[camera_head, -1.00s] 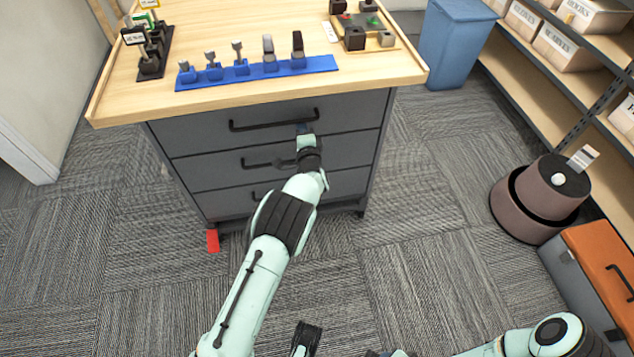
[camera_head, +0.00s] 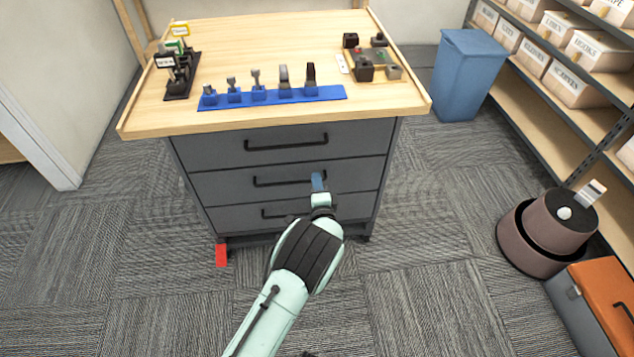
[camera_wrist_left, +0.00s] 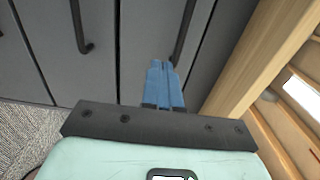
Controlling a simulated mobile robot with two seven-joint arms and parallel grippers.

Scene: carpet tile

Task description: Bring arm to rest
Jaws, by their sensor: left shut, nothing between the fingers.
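My left arm reaches up from the bottom middle of the head view. Its gripper (camera_head: 318,182) has blue fingers and is in front of the dark grey drawer cabinet (camera_head: 225,185). The fingers are closed together and hold nothing, as the left wrist view (camera_wrist_left: 163,85) also shows. The drawers look closed, and black bar handles show on their fronts, including the top handle (camera_head: 286,143). Whether the fingertips touch the cabinet front cannot be told. My right gripper is out of view.
The wooden worktop (camera_head: 270,50) carries a blue tool rack (camera_head: 272,97), a black stand (camera_head: 182,80) and a small board with blocks (camera_head: 372,62). A blue bin (camera_head: 465,75) stands right of the cabinet. A brown round object (camera_head: 545,235) and an orange-topped box (camera_head: 605,300) stand at right.

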